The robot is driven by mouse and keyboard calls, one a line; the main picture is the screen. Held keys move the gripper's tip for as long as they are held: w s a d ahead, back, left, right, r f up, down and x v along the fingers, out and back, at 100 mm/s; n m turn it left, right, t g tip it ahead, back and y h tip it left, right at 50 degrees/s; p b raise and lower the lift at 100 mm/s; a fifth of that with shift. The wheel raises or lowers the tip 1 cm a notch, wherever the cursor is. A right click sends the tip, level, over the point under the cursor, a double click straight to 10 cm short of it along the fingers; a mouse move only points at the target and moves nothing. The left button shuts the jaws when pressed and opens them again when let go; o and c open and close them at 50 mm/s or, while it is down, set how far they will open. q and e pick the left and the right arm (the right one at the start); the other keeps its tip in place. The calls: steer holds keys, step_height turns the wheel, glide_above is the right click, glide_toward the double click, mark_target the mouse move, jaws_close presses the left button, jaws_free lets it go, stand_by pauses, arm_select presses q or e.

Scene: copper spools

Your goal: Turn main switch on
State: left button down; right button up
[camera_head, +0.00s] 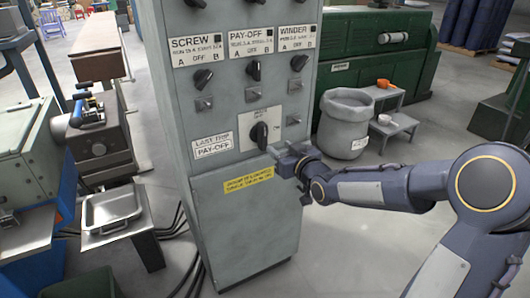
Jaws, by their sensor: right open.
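A grey control cabinet (232,215) stands in the middle of the view. A large black rotary switch (259,133) sits on a white square plate low on its front, the likely main switch. Its knob looks roughly upright, leaning a little. My right gripper (277,152) is open at the cabinet front, just below and to the right of this switch. I cannot tell whether the fingers touch the cabinet. My left gripper is out of view.
Smaller knobs labelled SCREW, PAY-OFF (253,71) and WINDER sit higher on the cabinet. A yellow label (249,180) lies below the switch. A grey bin (345,124) and small steps (392,127) stand behind my right arm. Machinery with a metal tray (112,212) is at left.

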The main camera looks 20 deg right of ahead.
mark_target(265, 137)
steer(key=shift+t+y, duration=0.3)
steer(key=shift+t, duration=0.5)
steer(key=w, duration=0.3)
steer(key=w+a+f, duration=0.1)
steer(key=w, duration=0.6)
steer(key=shift+w+a+f, duration=0.15)
steer(key=shift+w+f, duration=0.05)
steer(key=shift+f, duration=0.1)
jaws_close()
